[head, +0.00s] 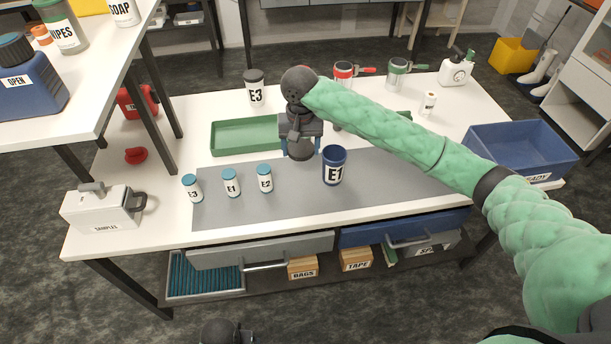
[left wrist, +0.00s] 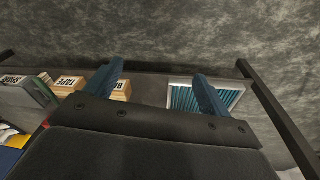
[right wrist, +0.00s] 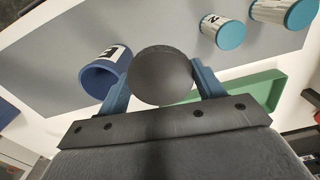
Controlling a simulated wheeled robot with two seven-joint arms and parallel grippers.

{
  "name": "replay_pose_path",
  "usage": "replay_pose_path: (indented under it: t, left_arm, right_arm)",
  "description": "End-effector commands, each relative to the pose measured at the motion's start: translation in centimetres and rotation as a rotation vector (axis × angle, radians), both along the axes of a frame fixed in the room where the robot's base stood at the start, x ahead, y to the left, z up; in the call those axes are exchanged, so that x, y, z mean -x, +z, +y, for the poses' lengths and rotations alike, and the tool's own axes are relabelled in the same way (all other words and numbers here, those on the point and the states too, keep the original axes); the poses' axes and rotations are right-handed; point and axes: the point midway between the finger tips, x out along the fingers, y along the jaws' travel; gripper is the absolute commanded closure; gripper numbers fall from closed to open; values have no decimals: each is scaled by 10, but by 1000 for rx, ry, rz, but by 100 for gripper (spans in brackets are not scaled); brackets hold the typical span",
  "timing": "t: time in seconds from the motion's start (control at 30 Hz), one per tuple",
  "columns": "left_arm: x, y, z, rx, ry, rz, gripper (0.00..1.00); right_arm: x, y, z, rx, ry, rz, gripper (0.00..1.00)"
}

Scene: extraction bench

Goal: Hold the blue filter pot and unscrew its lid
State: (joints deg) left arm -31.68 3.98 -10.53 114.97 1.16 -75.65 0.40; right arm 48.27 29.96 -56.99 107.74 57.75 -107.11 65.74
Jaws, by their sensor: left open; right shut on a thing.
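The blue filter pot (head: 334,172), labelled E1, stands upright and open-topped on the grey mat. It also shows in the right wrist view (right wrist: 92,80), with its mouth uncovered. A dark round lid (right wrist: 162,75) is between the blue fingers of my right gripper (right wrist: 161,88), which is shut on it. In the head view the lid (head: 300,152) is to the left of the pot, apart from it. My left gripper (left wrist: 157,88) is open and empty, facing the floor and low shelf; the pot is not in its view.
Small blue-capped vials (head: 231,184) stand on the mat (head: 400,180) left of the pot. A green tray (head: 232,137) lies behind the mat. A white E3 pot (head: 255,92) is farther back. A blue bin (head: 515,145) is at the right; the mat right of the pot is clear.

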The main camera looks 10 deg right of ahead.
Motion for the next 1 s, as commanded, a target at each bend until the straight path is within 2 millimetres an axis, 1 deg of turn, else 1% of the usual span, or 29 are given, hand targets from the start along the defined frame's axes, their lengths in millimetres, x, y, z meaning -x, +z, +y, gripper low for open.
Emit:
replay_pose_path:
  t: [0.2,0.3,0.4,0.63,0.83,0.9,1.0]
  left_arm:
    - [8,-42,5,-8,1,6,18]
    - [11,-60,7,-11,1,5,18]
    - [14,-73,9,-13,1,5,18]
    - [19,-88,12,-15,1,5,18]
    - [27,-111,17,-21,1,4,18]
    - [28,-117,18,-22,1,4,18]
    - [28,-120,18,-22,2,0,18]
  right_arm:
    - [1,-46,-1,2,-1,3,60]
    - [0,-65,-1,1,-1,2,60]
    - [0,-79,0,1,-1,1,60]
    - [0,-94,0,0,-1,1,60]
    - [0,-120,0,1,-1,1,60]
    - [0,-127,0,1,0,1,60]
    - [0,-131,0,1,1,0,60]
